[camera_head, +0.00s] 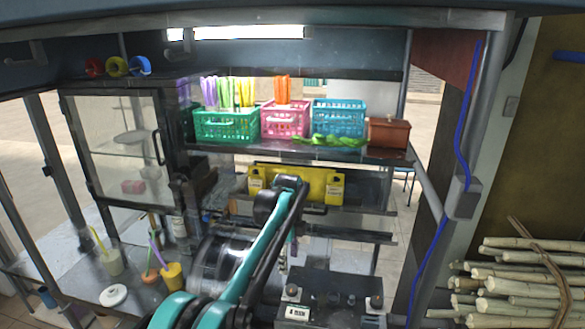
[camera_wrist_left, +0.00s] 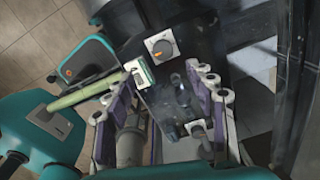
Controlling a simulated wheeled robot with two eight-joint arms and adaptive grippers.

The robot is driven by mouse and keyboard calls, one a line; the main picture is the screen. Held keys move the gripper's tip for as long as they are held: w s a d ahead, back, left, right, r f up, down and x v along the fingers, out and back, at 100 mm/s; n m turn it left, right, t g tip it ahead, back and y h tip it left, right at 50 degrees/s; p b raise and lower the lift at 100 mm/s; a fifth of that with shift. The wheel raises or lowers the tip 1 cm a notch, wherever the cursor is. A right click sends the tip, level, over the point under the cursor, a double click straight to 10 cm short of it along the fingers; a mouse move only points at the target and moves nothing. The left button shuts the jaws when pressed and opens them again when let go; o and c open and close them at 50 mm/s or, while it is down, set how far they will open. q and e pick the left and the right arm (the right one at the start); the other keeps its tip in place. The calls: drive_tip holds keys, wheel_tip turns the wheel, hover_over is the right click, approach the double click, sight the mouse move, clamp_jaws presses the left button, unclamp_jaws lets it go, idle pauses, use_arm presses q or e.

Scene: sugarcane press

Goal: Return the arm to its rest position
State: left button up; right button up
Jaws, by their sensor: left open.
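My left arm (camera_head: 262,245) comes up from the bottom of the head view and bends at a joint near the yellow panel. Its gripper is mostly hidden behind the arm there. In the left wrist view my left gripper (camera_wrist_left: 163,112) shows its two purple and grey fingers spread apart, with nothing held between them. Beyond the fingers is a dark machine panel with a round grey knob (camera_wrist_left: 160,46) that has an orange mark. My right gripper is not in view.
A dark press block (camera_head: 335,290) stands right of the arm. A shelf above holds a green basket (camera_head: 226,126), a pink basket (camera_head: 285,122) and a blue basket (camera_head: 338,118). Cups, including a yellow cup (camera_head: 172,276), stand at left. Cane stalks (camera_head: 515,285) lie stacked at right.

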use_arm(q)
drive_tip(key=s+a+r+n+t+b, duration=0.1)
drive_tip(key=s+a+n+t+b, duration=0.15)
drive_tip(key=s+a+n, duration=0.45)
drive_tip(key=s+a+r+n+t+b, duration=0.1)
drive_tip(key=s+a+n+b, duration=0.25)
drive_tip(key=s, duration=0.55)
drive_tip(key=s+a+f+n+t+b, duration=0.1)
drive_tip(key=s+a+f+n, duration=0.2)
drive_tip(key=s+f+n, duration=0.3)
drive_tip(key=s+a+f+n+t+b, duration=0.2)
drive_tip(key=s+f+n, duration=0.4)
drive_tip(key=s, duration=0.4)
drive_tip(key=shift+s+a+f, duration=0.35)
drive_tip(key=shift+a+f, duration=0.3)
drive_tip(key=shift+f, duration=0.05)
drive_tip(key=shift+t, duration=0.25)
